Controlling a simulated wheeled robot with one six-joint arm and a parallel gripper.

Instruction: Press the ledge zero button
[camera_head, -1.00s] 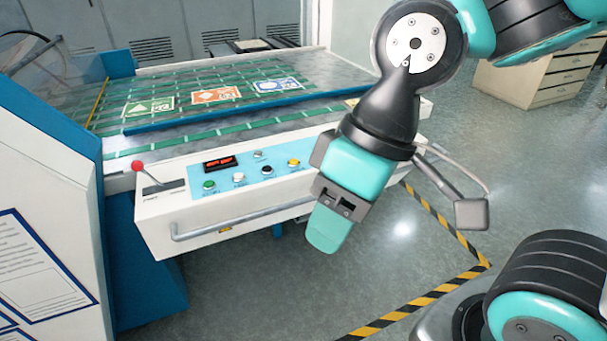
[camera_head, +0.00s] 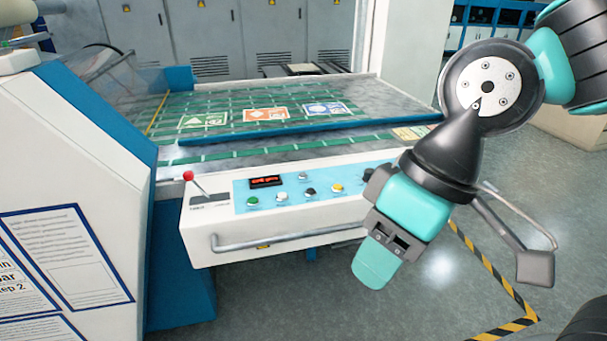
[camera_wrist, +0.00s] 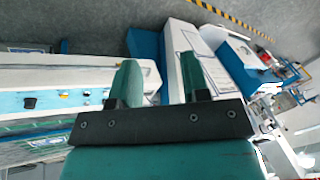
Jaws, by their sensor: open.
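The white ledge (camera_head: 280,238) of the machine carries a light-blue control panel (camera_head: 268,191) with a small red-lit display (camera_head: 266,181). A row on it has a green button (camera_head: 252,201), a white button (camera_head: 281,197), a black button (camera_head: 310,191) and a yellow button (camera_head: 337,187). A small pale button (camera_head: 303,176) sits above the row. The labels are too small to read, so I cannot tell which is zero. My gripper (camera_head: 377,268) hangs in front of the ledge's right part, pointing down. In the wrist view its two fingers (camera_wrist: 160,85) stand apart with nothing between them.
A red-knobbed lever (camera_head: 188,176) stands at the ledge's left end. A grey handle bar (camera_head: 290,240) runs along its front. The green-gridded machine bed (camera_head: 215,150) lies behind. A white-blue housing (camera_head: 70,170) stands at left. Floor at right is open, with striped tape (camera_head: 485,270).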

